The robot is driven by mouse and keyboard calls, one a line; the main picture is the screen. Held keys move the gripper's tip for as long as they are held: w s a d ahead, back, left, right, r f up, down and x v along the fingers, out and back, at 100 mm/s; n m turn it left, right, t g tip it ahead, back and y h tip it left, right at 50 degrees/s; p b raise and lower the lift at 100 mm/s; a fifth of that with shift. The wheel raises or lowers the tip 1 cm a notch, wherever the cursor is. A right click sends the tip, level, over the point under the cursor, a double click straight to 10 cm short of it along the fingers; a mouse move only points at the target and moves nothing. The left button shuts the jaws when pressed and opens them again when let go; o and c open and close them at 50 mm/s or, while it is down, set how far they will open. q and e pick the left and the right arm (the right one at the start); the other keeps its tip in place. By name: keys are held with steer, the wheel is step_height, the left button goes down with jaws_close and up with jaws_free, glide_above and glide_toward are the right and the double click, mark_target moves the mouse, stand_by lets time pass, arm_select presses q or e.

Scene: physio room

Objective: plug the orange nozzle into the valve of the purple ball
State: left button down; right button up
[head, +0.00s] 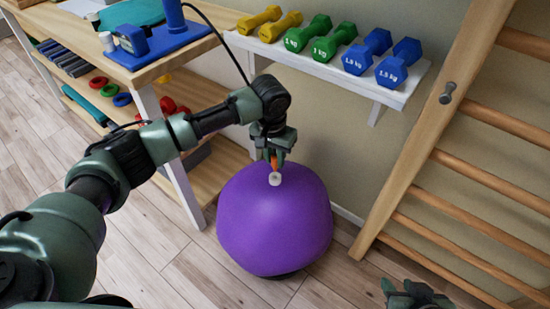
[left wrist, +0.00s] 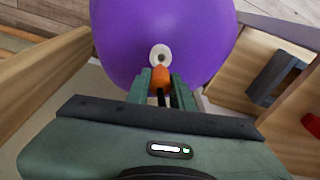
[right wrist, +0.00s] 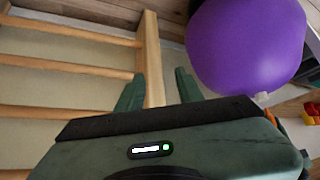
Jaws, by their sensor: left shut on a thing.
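The purple ball (head: 272,225) stands on the floor with its white valve (head: 275,180) on top; the valve's dark hole shows in the left wrist view (left wrist: 160,56). My left gripper (head: 274,155) is shut on the orange nozzle (left wrist: 160,79), just above the valve. The nozzle's tip is at the near edge of the white valve in the left wrist view, and the hole is uncovered. I cannot tell whether they touch. A black hose trails from the nozzle. My right gripper (right wrist: 158,90) is open and empty, right of the ball in the head view.
A blue pump (head: 172,18) stands on the wooden table at the left, its black hose arching towards my left gripper. A white shelf (head: 330,72) with several dumbbells hangs behind the ball. Wooden wall bars (head: 430,130) rise at the right. Floor before the ball is clear.

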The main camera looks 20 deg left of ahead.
mark_target(275, 167)
arm_select(q)
steer(key=shift+f+b, duration=0.7)
steer(key=shift+b, duration=0.25)
steer(key=shift+f, duration=0.15)
arm_select(e)
steer(key=w+a+r+t+y, duration=0.1)
steer(key=w+a+r+t, duration=0.2)
steer(key=w+r+t, duration=0.3)
steer(key=shift+w+a+r+y, duration=0.2)
steer(key=shift+w+r+y, duration=0.2)
steer(key=shift+w+r, duration=0.85)
arm_select(q)
steer(key=shift+f, duration=0.55)
arm_select(e)
steer(key=shift+s+f, duration=0.15)
steer(key=shift+f, duration=0.05)
